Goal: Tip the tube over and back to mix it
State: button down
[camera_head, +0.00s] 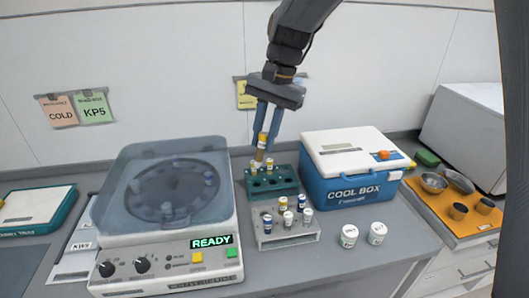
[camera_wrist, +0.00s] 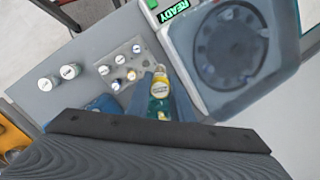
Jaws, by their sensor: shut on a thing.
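My gripper (camera_head: 267,140) points down above the green rack (camera_head: 284,186) and is shut on a yellow-capped tube (camera_head: 261,150). The tube looks close to upright, a little tilted, and its lower end is near the back of the rack; I cannot tell whether it is clear of the rack. In the wrist view the held tube (camera_wrist: 160,83) shows cap-end on between my fingers. Other yellow-capped tubes (camera_head: 269,164) stand in the back of the green rack, and its front holes look empty.
A grey rack (camera_head: 268,243) with several capped tubes stands in front. A centrifuge (camera_head: 165,262) reading READY is at the left. A blue cool box (camera_head: 345,190) is close at the right. Two white-lidded jars (camera_head: 349,236) (camera_head: 377,233) stand front right. An orange tray (camera_head: 463,222) lies far right.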

jog(key=y, duration=0.1)
jog(key=g+y+b, duration=0.1)
jog(key=y, duration=0.1)
jog(key=shift+w+d+f, duration=0.1)
jog(key=shift+f, duration=0.1)
jog(key=g+y+b, duration=0.2)
jog(key=y, duration=0.1)
jog(key=shift+f+y, duration=0.1)
jog(key=shift+y, duration=0.3)
jog(key=g+y+b, duration=0.2)
jog(key=y, duration=0.2)
jog(key=shift+g+y+b, duration=0.35)
jog(key=shift+g+y, duration=0.25)
jog(key=shift+y, duration=0.4)
jog(key=shift+r, duration=0.3)
